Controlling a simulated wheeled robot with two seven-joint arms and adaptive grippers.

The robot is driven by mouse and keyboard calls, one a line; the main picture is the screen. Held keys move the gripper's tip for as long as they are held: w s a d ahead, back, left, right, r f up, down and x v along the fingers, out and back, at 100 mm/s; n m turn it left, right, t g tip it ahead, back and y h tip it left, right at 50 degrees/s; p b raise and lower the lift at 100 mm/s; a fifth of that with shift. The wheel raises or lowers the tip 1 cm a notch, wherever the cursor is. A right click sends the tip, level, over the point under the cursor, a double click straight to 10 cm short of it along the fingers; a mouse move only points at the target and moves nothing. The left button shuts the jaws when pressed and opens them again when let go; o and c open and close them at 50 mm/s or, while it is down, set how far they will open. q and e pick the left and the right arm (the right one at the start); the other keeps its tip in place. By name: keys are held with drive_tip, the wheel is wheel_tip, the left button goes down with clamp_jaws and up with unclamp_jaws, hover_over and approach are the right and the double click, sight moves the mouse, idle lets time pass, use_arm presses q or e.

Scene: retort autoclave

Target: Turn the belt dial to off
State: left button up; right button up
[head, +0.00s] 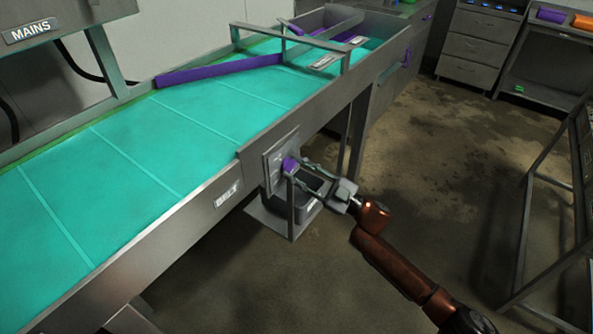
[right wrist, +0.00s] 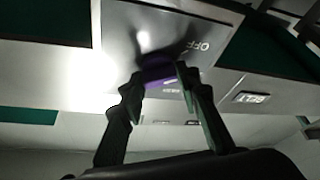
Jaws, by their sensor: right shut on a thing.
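The belt dial (head: 289,164) is a small purple knob on a grey plate (head: 270,163) on the side of the conveyor. My right gripper (head: 293,172) reaches it from the lower right and is shut on it. In the right wrist view the purple dial (right wrist: 158,72) sits between the two dark fingertips (right wrist: 162,80), which partly hide it. The plate there carries the word OFF, to the upper right of the dial. Which mark the dial points to is hard to tell. My left gripper is not in view.
The conveyor with its turquoise belt (head: 150,150) runs diagonally, with a purple bar (head: 215,70) across it. A BELT label (head: 227,194) is on its side. A grey bin (head: 305,190) stands below the dial. A metal frame (head: 530,210) stands at right; the floor between is clear.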

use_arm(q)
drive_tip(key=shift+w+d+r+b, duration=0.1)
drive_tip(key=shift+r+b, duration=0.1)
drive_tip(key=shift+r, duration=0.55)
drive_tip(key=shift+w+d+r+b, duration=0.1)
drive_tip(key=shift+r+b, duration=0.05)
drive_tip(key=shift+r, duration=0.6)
use_arm(e)
drive_tip(key=shift+f+n+g, duration=0.2)
drive_tip(key=shift+n+g, duration=0.8)
drive_tip(key=shift+n, duration=1.2)
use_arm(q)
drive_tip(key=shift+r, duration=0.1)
use_arm(e)
drive_tip(key=o, duration=1.2)
drive_tip(key=shift+r, duration=0.2)
drive_tip(key=shift+c, duration=0.2)
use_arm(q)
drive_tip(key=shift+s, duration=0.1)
use_arm(e)
drive_tip(key=v, duration=1.2)
drive_tip(key=shift+d, duration=0.1)
